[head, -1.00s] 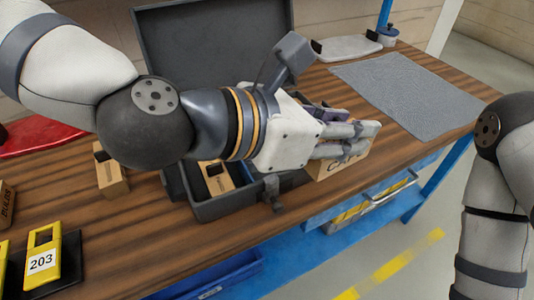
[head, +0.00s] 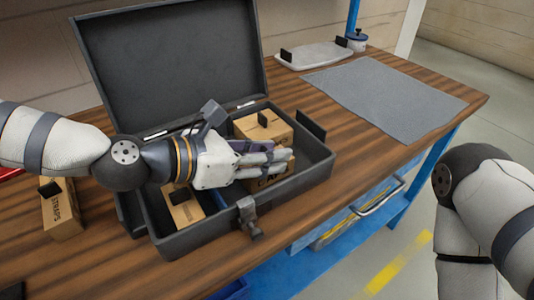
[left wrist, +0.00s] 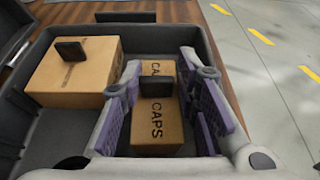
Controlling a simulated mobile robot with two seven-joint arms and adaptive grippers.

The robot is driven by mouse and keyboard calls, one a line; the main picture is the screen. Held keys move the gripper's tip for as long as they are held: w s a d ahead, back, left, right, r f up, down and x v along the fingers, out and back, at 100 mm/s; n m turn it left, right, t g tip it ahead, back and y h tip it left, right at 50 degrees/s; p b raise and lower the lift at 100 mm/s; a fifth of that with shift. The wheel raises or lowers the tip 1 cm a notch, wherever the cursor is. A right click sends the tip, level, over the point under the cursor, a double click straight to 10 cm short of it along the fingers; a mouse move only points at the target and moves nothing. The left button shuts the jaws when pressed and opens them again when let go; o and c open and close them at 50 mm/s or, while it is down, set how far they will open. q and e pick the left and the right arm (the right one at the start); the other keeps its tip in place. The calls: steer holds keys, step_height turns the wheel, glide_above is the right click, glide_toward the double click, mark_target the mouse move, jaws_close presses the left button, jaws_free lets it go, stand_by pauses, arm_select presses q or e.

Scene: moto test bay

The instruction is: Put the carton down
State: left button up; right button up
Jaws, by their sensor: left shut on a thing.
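The carton (head: 272,182) is a small brown box marked CAPS. My left gripper (head: 284,164) is shut on it, inside the outline of the open dark grey case (head: 316,172). In the left wrist view, the carton (left wrist: 160,136) sits between the two purple-padded fingers, with a black tab on it and the case walls around it. Its underside is hidden, so I cannot tell whether it touches the case floor. My right arm shows at the right, but its gripper is out of view.
A larger brown box (head: 262,128) stands in the case beside the carton. Another brown box (head: 182,212) is in the left part. A STRAPS box (head: 62,215) stands on the wooden bench left of the case. A grey mat (head: 385,98) lies bare to the right.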

arm_select(q)
steer(key=shift+f, duration=0.1)
steer(key=shift+f, duration=0.15)
steer(key=o, duration=1.1)
steer(key=shift+o, duration=0.2)
